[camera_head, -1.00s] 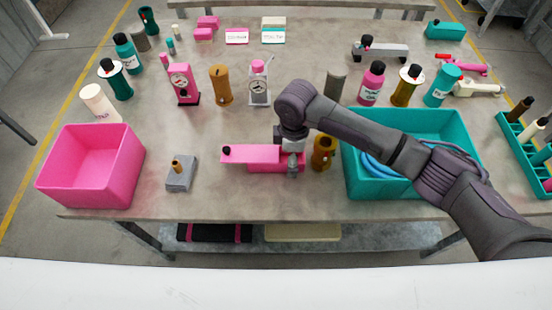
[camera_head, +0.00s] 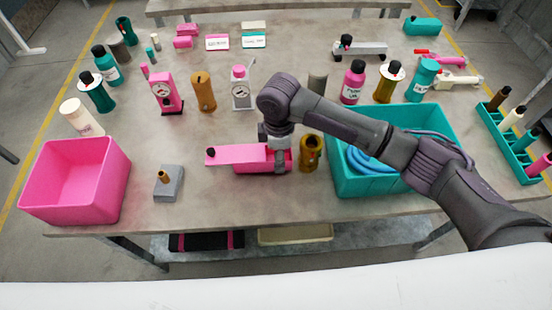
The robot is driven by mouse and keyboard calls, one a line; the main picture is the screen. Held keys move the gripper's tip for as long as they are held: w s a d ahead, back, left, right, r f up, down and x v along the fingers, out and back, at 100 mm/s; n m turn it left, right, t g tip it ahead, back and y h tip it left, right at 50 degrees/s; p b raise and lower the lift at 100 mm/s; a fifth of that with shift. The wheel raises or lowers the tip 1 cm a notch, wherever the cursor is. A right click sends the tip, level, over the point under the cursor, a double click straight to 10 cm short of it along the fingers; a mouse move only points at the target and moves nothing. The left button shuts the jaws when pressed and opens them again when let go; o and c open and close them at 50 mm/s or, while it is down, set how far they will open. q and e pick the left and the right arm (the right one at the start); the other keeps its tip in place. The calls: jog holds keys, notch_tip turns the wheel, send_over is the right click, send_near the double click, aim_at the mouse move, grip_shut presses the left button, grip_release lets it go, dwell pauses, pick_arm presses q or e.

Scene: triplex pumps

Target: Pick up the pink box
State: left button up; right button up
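A large open pink box (camera_head: 72,182) stands empty at the left front of the table. A long pink part (camera_head: 230,158) with a dark knob at its left end lies at the front middle. My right gripper (camera_head: 279,158), pointing down, is at the right end of this part. Its fingers are small and partly hidden, so I cannot tell whether they are closed on it. Small pink boxes (camera_head: 185,36) sit at the back of the table. My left gripper is not in view.
A brass cylinder (camera_head: 310,154) stands close to the right of my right gripper. A teal bin (camera_head: 385,187) with a blue hose is under my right arm. A grey block (camera_head: 168,186) stands beside the pink box. Bottles and gauges line the back.

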notch_tip(320, 180, up, 16)
jog(key=shift+f, duration=0.3)
jog(key=shift+f+b, duration=1.45)
jog(key=shift+f, duration=4.35)
jog(key=o, duration=1.5)
jog(key=shift+c, duration=0.2)
notch_tip(320, 180, up, 12)
